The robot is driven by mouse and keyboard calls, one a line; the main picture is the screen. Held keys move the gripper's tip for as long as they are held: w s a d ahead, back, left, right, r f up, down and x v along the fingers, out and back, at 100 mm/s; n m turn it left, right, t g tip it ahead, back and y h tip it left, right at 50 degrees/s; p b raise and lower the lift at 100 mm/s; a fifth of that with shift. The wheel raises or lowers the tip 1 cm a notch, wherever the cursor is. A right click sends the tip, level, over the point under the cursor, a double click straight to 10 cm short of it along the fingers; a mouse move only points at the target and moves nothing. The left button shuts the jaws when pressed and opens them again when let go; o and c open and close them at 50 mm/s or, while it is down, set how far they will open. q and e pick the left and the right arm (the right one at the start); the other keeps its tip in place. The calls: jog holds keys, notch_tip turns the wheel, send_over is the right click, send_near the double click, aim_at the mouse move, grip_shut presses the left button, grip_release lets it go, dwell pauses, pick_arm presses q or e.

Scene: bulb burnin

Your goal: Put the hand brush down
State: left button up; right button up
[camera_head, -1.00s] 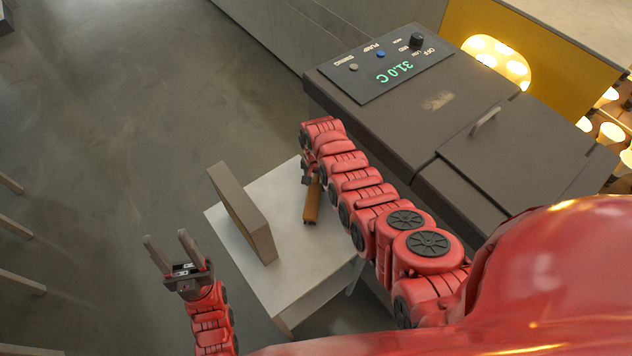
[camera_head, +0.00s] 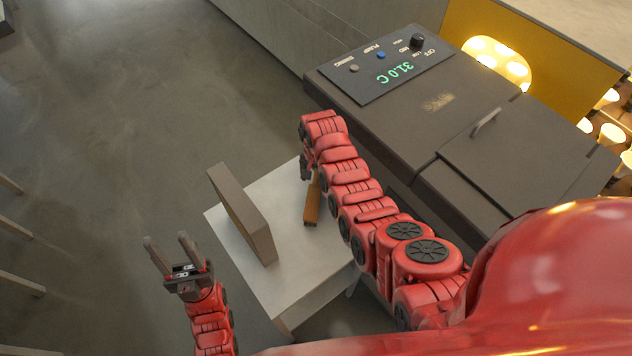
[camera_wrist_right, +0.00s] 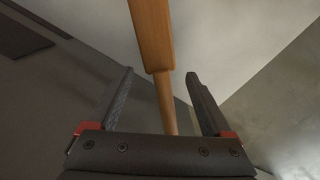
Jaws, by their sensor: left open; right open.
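The hand brush (camera_head: 312,203) shows as a brown wooden piece at the white table's (camera_head: 290,290) far right side, partly hidden by my right arm. In the right wrist view its wooden body (camera_wrist_right: 152,35) and thinner handle (camera_wrist_right: 166,105) run down between my right gripper's (camera_wrist_right: 162,82) two fingers. The fingers stand apart with a gap on each side of the handle. In the head view my right gripper (camera_head: 306,168) is at the table's far edge, mostly hidden by its arm. My left gripper (camera_head: 172,252) is open and empty, left of the table.
A grey-brown upright board (camera_head: 243,215) stands on the table left of the brush. A dark machine (camera_head: 420,120) with a 31.0 C display (camera_head: 395,72) and a lid handle (camera_head: 486,121) is at the right. Open floor lies to the left.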

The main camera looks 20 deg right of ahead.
aim_at(316, 181)
notch_tip(316, 181, up, 5)
jog(key=shift+w+r+b, duration=0.15)
jog(key=shift+b, duration=0.85)
notch_tip(316, 181, up, 4)
jog(key=shift+f+p, duration=0.15)
jog(key=shift+p, duration=0.55)
